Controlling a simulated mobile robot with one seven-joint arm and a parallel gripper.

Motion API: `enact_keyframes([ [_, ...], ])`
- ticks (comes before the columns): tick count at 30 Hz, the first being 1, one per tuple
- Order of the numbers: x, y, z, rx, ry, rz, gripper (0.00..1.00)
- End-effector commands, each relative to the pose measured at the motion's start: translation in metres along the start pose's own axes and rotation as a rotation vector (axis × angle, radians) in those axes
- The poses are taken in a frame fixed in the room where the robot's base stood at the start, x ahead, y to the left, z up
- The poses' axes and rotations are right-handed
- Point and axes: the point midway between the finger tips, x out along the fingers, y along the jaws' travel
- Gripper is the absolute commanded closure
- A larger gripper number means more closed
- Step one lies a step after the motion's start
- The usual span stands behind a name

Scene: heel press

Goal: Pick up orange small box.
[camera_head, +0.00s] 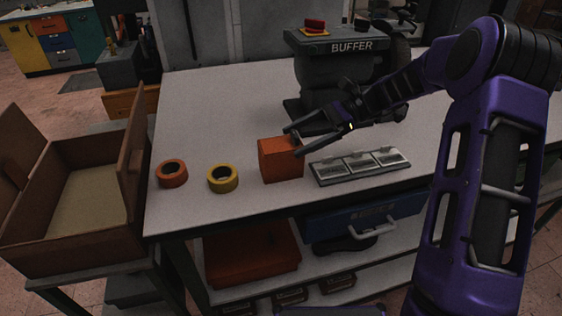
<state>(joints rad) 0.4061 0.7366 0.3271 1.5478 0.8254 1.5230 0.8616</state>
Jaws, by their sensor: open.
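The orange small box (279,161) stands upright on the white table (200,97), near its front edge. My gripper (292,141) comes in from the right. Its two fingers are apart, with their tips at the top right of the box. I cannot tell from this view whether the fingertips touch the box or hover just above or behind it. The box rests on the table and is not held.
An orange tape roll (172,174) and a yellow tape roll (222,178) lie left of the box. A grey three-part tray (359,165) lies close on its right. A dark buffer machine (340,65) stands behind. An open cardboard box (75,190) is at left. The table's back left is clear.

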Motion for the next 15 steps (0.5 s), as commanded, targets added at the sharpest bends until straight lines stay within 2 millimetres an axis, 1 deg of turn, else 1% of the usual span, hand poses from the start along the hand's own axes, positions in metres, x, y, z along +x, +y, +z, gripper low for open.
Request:
enact_keyframes([
  [9, 0.043, -0.004, -0.005, 0.0, 0.0, 0.003, 0.0],
  [12, 0.05, -0.004, -0.005, 0.0, 0.0, 0.002, 0.0],
  [15, 0.051, -0.004, -0.005, 0.0, 0.0, 0.0, 0.0],
])
